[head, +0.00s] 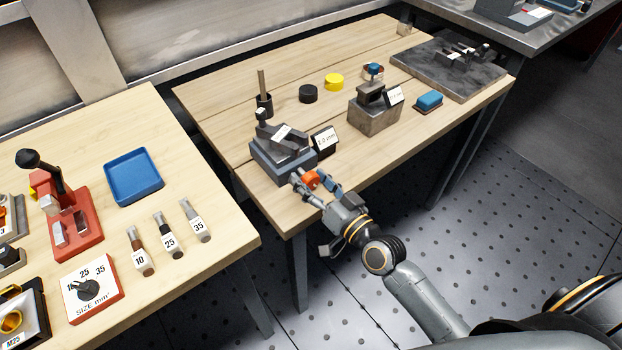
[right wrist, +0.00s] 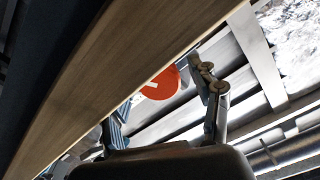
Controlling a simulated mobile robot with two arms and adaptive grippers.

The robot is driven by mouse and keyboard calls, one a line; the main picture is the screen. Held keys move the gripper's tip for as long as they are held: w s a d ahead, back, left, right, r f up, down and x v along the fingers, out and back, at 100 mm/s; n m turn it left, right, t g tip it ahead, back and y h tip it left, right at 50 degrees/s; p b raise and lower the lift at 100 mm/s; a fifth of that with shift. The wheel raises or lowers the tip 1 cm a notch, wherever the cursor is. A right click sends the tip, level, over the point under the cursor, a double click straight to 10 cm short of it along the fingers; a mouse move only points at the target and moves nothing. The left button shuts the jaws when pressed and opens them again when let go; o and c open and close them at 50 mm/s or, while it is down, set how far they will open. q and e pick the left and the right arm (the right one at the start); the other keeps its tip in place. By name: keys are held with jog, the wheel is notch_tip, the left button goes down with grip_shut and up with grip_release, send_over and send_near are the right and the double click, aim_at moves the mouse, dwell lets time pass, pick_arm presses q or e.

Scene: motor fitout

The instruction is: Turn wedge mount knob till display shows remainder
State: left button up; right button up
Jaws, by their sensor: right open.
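The wedge mount (head: 268,163) is a grey stepped block near the front edge of the middle table. Its small tilted display (head: 325,140) seems to read 2.0 mm, in small print. Its round orange knob (head: 311,179) faces the front edge. The knob also shows in the right wrist view (right wrist: 160,84), with a white mark on its face. My right gripper (head: 315,185) is open at the knob, one finger on each side. In the right wrist view the gripper (right wrist: 165,95) has its fingers apart around the knob; I cannot tell whether they touch it. My left gripper is out of view.
A second block (head: 375,118) with its own display (head: 395,96) stands to the right, near a blue block (head: 429,101). Black (head: 308,94) and yellow (head: 334,82) discs lie behind. The left table holds a size dial (head: 92,288), a red press (head: 78,235) and a blue tray (head: 133,178).

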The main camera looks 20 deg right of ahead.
jog(key=v, duration=0.7)
jog(key=shift+s, duration=0.4)
jog(key=shift+d, duration=0.1)
dwell(1.0)
dwell(0.4)
